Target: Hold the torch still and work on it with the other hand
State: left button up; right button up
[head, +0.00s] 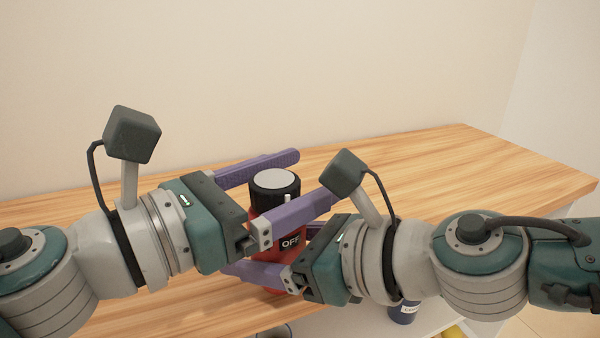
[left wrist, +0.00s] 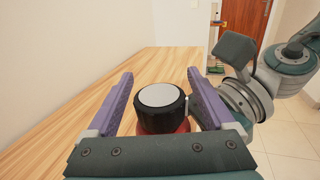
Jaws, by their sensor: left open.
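The torch (head: 291,255) stands upright on the wooden counter, with a red body marked OFF and a black cap with a pale grey top. In the left wrist view its black cap (left wrist: 160,106) sits between my left fingers. My left gripper (head: 320,176) is open, its purple fingers on either side of the cap. My right gripper (head: 255,255) comes in lower from the right, one finger in front of the red body and the other behind it; it appears shut on the body. The left gripper hides part of the body.
The wooden counter (head: 440,165) is bare behind and to the right of the torch, against a plain wall. A dark blue container (head: 404,313) and a yellow thing (head: 453,332) show below the counter edge. A brown door (left wrist: 246,30) stands beyond the tiled floor.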

pick_arm(q)
jog(key=shift+c, duration=0.3)
grip_shut()
dwell(0.4)
